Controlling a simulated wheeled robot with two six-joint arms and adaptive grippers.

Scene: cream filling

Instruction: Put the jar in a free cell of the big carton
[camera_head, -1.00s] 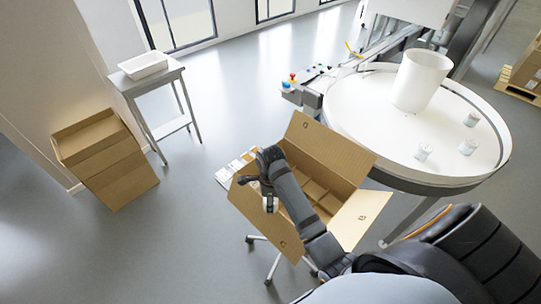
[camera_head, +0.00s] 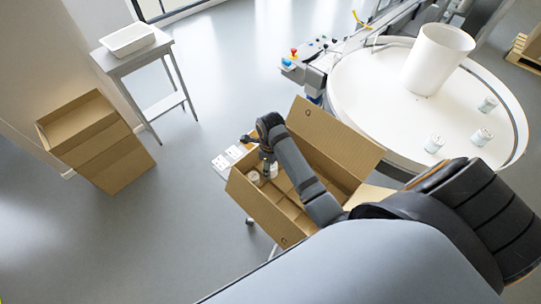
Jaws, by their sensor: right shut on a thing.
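The big carton (camera_head: 331,133) stands open in the middle, with its flaps spread and dividers making cells inside. My right arm reaches across it from the lower right. My right gripper (camera_head: 267,161) is at the carton's left end, pointing down and shut on a small white jar (camera_head: 271,171). The held jar is low, at or just inside the carton's opening; its exact depth is hard to tell. Another small white jar (camera_head: 254,178) shows just left of it, at the carton's left end. Several cells nearer the middle look empty, though my arm hides part of them. My left gripper is out of view.
A round white table (camera_head: 385,115) at the right carries a white cylinder (camera_head: 437,60) and small jars (camera_head: 434,143). A flat sheet with white items (camera_head: 229,158) lies beside the carton. Another carton (camera_head: 97,145) and a side table with a white tray (camera_head: 128,40) stand left.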

